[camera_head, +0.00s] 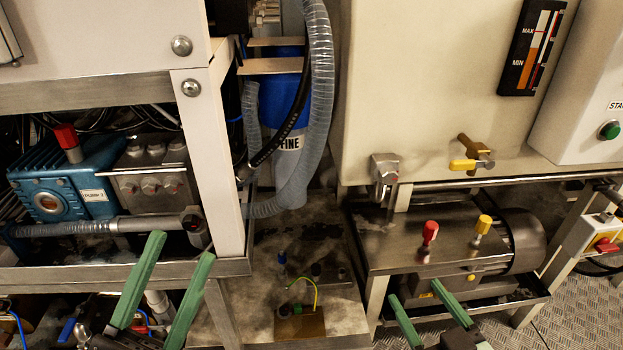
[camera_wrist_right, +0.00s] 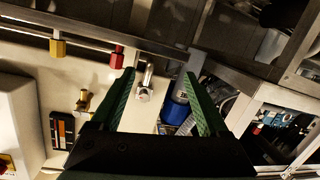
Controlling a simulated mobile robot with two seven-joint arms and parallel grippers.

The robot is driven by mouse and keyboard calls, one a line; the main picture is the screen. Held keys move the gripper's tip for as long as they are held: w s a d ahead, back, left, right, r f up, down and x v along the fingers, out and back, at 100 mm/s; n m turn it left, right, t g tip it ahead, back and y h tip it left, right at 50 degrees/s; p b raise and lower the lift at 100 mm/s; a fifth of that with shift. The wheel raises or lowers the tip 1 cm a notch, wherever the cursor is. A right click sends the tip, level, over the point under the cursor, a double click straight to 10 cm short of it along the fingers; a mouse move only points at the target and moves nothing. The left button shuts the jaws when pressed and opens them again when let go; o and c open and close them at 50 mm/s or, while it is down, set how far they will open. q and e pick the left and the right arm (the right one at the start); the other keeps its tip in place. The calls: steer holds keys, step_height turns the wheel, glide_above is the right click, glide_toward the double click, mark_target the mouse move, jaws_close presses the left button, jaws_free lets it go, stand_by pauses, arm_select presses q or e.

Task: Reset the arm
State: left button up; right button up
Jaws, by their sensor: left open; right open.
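My left gripper (camera_head: 184,245) is at the lower left of the head view. Its two green fingers are apart with nothing between them, in front of the white frame and the steel ledge. My right gripper (camera_head: 414,290) is at the lower middle right. Its green fingers are apart and empty, near the steel bench that carries a red valve (camera_head: 429,233) and a yellow valve (camera_head: 481,226). The right wrist view shows the same right gripper (camera_wrist_right: 159,73) open, with a metal tap (camera_wrist_right: 146,85) seen beyond it between the fingers. Most of both arms is out of view.
A blue pump (camera_head: 62,186) with a red cap stands on the left shelf. A clear ribbed hose (camera_head: 320,80) hangs in the middle by a blue filter housing. A cream tank (camera_head: 430,90) with a yellow-handled valve (camera_head: 463,165) is behind. A motor (camera_head: 524,237) sits right of the bench.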

steer(key=s+a+r+n+t+y+p, duration=0.1)
steer(key=s+a+r+n+t+y, duration=0.25)
steer(key=r+y, duration=0.45)
steer(key=s+a+r+n+t+y+p, duration=0.2)
steer(key=s+r+n+t+y, duration=0.15)
steer(key=r, duration=0.85)
arm_select(q)
steer(key=w+a+f+n+g+y+p, duration=0.2)
steer(key=w+f+n+g+y+p, duration=0.2)
steer(key=w+f+n+y+p, duration=0.55)
arm_select(e)
steer(key=w+d+f+m+g+h+p, duration=0.3)
steer(key=w+f+m+g+h, duration=0.3)
steer(key=f+h, duration=0.25)
arm_select(q)
steer(key=s+a+f+n+g+y+p, duration=0.1)
steer(key=s+a+f+g+y+p, duration=0.1)
steer(key=s+f+g+p, duration=0.6)
steer(key=s+f+y+p, duration=0.1)
steer(key=s+p, duration=0.2)
steer(key=p, duration=0.2)
steer(key=shift+s+a+g, duration=0.15)
steer(key=shift+s+g, duration=0.15)
arm_select(e)
steer(key=s+d+f+m+g+h, duration=0.1)
steer(key=s+f+m+g+h, duration=0.2)
steer(key=s+f+g, duration=0.4)
step_height(320, 180, down, 4)
steer(key=shift+s+d, duration=0.3)
steer(key=shift+s, duration=0.7)
